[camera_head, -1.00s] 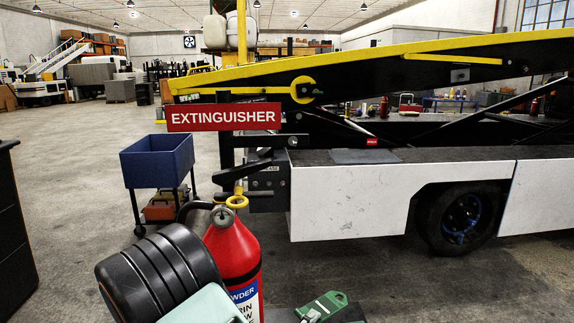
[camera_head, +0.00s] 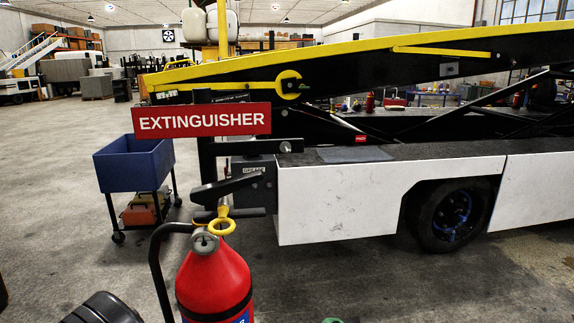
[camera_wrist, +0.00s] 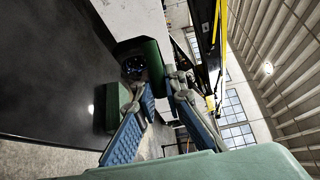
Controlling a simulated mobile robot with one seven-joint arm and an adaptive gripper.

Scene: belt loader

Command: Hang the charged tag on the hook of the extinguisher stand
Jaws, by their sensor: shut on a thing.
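The extinguisher stand shows in the head view by its red EXTINGUISHER sign (camera_head: 202,121) on a dark post. A red fire extinguisher (camera_head: 213,280) stands below it, with a black hose at its left. A yellow ring (camera_head: 222,227) sits at the extinguisher's top, under black handle-like parts; I cannot surely single out the hook. My gripper (camera_wrist: 162,95), with blue finger pads, is shut on a dark green thing (camera_wrist: 152,68), likely the tag. A green tip (camera_head: 332,321) at the head view's bottom edge is probably the tag, right of the extinguisher. Its face and lettering are hidden.
A blue cart (camera_head: 133,165) stands behind at the left. The belt loader, with its white side panel (camera_head: 340,205) and yellow-edged boom (camera_head: 390,48), fills the right behind the stand. Open concrete floor (camera_head: 50,200) lies at the left.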

